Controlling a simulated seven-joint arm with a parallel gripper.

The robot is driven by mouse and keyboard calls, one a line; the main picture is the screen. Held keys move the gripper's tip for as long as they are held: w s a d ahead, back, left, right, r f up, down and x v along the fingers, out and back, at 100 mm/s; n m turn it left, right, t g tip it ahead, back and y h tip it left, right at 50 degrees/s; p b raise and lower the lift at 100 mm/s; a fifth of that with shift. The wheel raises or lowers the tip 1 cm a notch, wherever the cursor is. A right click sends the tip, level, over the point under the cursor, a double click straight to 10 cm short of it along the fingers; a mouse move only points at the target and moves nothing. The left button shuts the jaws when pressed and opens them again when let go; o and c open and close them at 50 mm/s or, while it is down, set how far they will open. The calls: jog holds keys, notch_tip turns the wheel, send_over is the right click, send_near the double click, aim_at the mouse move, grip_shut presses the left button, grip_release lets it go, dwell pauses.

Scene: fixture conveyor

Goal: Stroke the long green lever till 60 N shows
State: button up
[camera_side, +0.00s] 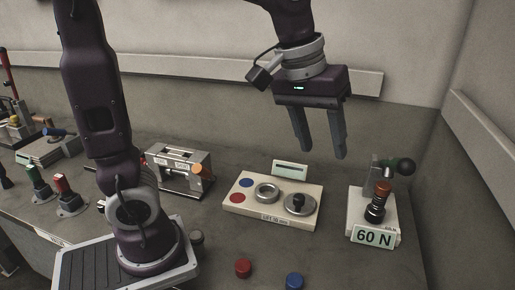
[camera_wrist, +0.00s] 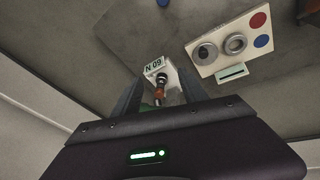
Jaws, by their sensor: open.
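A white-based device (camera_side: 357,207) stands at the right of the bench. It carries a dark green ball knob (camera_side: 404,166) on a short arm and a coil plunger with a red-brown top (camera_side: 383,188). A card on its front reads "60 N" (camera_side: 374,237); the card shows upside down in the wrist view (camera_wrist: 154,67). My gripper (camera_side: 322,154) hangs in the air, up and left of the device, open and empty. In the wrist view the plunger (camera_wrist: 160,80) shows between the fingers, and a bit of green (camera_wrist: 146,107) is partly hidden by my gripper.
A white panel (camera_side: 240,207) with a ring, a knobbed disc and coloured discs lies left of the device. A red puck (camera_side: 243,268) and a blue puck (camera_side: 294,281) lie in front. A metal fixture (camera_side: 180,172), a green-handled lever (camera_side: 38,175) and a red-handled one (camera_side: 61,183) stand left.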

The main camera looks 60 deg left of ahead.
jog(key=s+a+m+t, duration=0.1)
jog(key=s+a+m, duration=0.1)
jog(key=s, duration=0.8)
jog(key=shift+s+a+f+m+y, duration=0.2)
jog(key=shift+s+a+m+y, duration=0.1)
jog(key=shift+s+m, duration=0.1)
